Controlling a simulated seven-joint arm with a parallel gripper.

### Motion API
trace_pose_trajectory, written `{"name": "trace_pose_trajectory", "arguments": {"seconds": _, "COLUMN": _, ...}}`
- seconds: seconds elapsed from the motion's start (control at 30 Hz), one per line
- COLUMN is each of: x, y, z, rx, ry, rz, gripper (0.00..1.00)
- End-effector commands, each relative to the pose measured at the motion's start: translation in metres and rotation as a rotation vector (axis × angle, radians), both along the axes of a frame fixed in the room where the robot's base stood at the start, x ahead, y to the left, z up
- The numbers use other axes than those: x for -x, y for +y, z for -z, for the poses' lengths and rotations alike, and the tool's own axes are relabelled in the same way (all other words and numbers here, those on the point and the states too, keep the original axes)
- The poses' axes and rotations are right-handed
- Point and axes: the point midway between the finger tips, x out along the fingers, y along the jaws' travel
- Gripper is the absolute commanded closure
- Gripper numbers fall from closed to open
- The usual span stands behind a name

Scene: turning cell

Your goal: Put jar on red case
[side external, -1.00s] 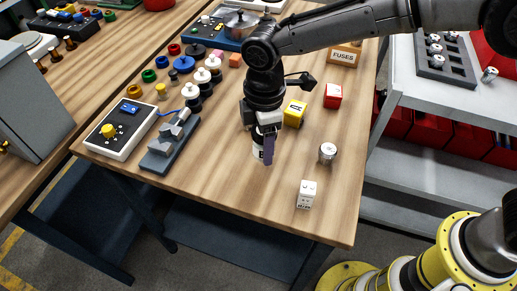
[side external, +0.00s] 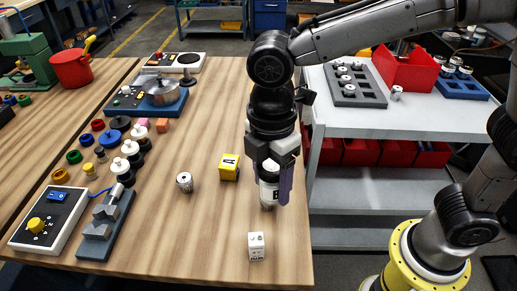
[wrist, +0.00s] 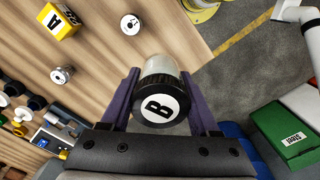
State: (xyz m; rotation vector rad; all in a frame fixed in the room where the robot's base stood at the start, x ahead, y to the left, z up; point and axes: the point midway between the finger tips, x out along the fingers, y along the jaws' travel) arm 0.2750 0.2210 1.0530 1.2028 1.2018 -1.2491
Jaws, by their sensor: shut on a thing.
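My gripper (side external: 274,186) is shut on a jar (side external: 268,194) with a pale body and a dark lid. In the wrist view the jar (wrist: 158,66) sits between the two purple fingers, its black-and-white lid marked B facing the camera. In the side view it is upright near the table's right edge; I cannot tell its height above the top. The small red case seen on the table earlier is not visible in the side view now; my arm and gripper may hide it. It is not visible in the wrist view either.
White spools (side external: 131,150) and a grey fixture (side external: 105,225) are at left. A large red bin (side external: 408,69) stands on the grey cart. The front middle table is clear.

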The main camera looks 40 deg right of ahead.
Motion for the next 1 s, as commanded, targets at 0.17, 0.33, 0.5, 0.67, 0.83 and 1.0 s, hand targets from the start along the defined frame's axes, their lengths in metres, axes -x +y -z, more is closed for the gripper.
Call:
{"name": "trace_pose_trajectory", "arguments": {"seconds": 0.17, "x": -0.025, "y": -0.041, "z": -0.015, "rx": -0.001, "ry": 0.004, "rz": -0.006, "gripper": 0.98}}
{"name": "trace_pose_trajectory", "arguments": {"seconds": 0.33, "x": -0.048, "y": -0.093, "z": -0.028, "rx": -0.006, "ry": 0.002, "rz": 0.054, "gripper": 0.98}}
{"name": "trace_pose_trajectory", "arguments": {"seconds": 0.5, "x": -0.063, "y": -0.145, "z": -0.039, "rx": -0.011, "ry": -0.010, "rz": 0.165, "gripper": 0.98}}
{"name": "trace_pose_trajectory", "arguments": {"seconds": 0.67, "x": -0.069, "y": -0.175, "z": -0.044, "rx": -0.013, "ry": -0.023, "rz": 0.256, "gripper": 0.98}}
{"name": "trace_pose_trajectory", "arguments": {"seconds": 0.83, "x": -0.076, "y": -0.186, "z": -0.042, "rx": -0.013, "ry": -0.024, "rz": 0.292, "gripper": 0.98}}
{"name": "trace_pose_trajectory", "arguments": {"seconds": 1.0, "x": -0.105, "y": -0.184, "z": -0.028, "rx": -0.012, "ry": -0.021, "rz": 0.294, "gripper": 0.98}}
